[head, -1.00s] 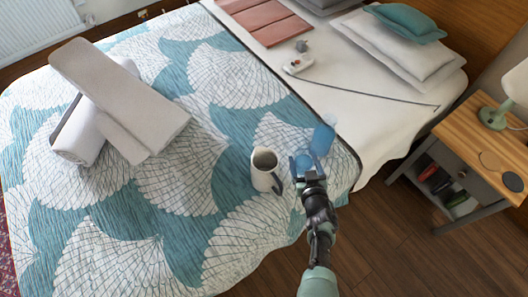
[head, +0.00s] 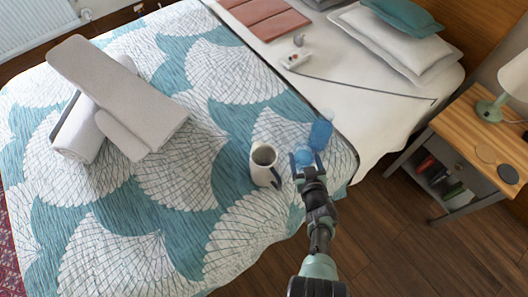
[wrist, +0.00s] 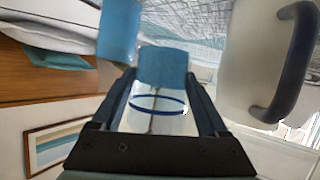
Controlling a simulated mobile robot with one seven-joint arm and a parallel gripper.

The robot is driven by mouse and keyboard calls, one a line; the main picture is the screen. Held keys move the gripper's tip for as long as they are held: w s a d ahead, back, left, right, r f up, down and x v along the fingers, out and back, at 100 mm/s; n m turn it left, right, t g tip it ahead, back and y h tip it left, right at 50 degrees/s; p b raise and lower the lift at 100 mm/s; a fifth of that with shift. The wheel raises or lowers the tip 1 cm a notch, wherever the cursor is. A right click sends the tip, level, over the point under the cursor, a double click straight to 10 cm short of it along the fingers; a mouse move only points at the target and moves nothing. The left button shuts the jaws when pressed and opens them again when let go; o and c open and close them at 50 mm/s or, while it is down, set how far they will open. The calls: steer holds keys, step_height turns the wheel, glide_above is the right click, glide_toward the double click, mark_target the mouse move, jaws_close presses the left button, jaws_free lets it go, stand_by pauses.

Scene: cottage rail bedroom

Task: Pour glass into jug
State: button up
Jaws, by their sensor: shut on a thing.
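The jug (head: 263,155) is pale with a dark handle and stands upright on the bed, left of my gripper (head: 306,161). Its side and handle show at the right of the wrist view (wrist: 240,60). My gripper is shut on a glass (head: 304,154), seen as a blue part and a clear part with a dark blue ring between the fingers in the wrist view (wrist: 163,68). The held glass is apart from the jug in the head view; its exact tilt is unclear. A second blue glass (head: 320,134) stands just beyond, also in the wrist view (wrist: 120,30).
Rolled and folded pale towels (head: 95,85) lie at the left of the patterned bedspread (head: 165,215). A small white item (head: 295,60) lies on the white sheet. A wooden nightstand (head: 470,130) stands at the right. Open bedspread lies left of the jug.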

mark_target(294, 151)
steer(key=shift+a+r+n+h+p, duration=0.5)
steer(key=shift+a+n+h, duration=0.2)
steer(key=shift+a+n, duration=0.3)
steer(key=r, duration=0.1)
steer(key=r+p, duration=0.1)
steer(key=r, duration=0.1)
steer(key=shift+a+n+h+p, duration=0.25)
steer(key=shift+n+h+p, duration=0.15)
steer(key=shift+a+r, duration=0.25)
steer(key=shift+r, duration=0.35)
steer(key=shift+a+n+b, duration=0.15)
steer(key=shift+n+b, duration=0.25)
steer(key=r+n+h+b, duration=0.1)
steer(key=b, duration=0.4)
steer(key=a+r+n+h+b, duration=0.1)
steer(key=n+h+b, duration=0.1)
steer(key=b, duration=0.3)
steer(key=shift+a+r+n+t, duration=0.1)
steer(key=shift+r+n+t, duration=0.1)
steer(key=shift+n+t, duration=0.15)
steer(key=shift+r+n+t+b, duration=0.25)
steer(key=shift+r+n+b, duration=0.1)
steer(key=shift+b, duration=0.5)
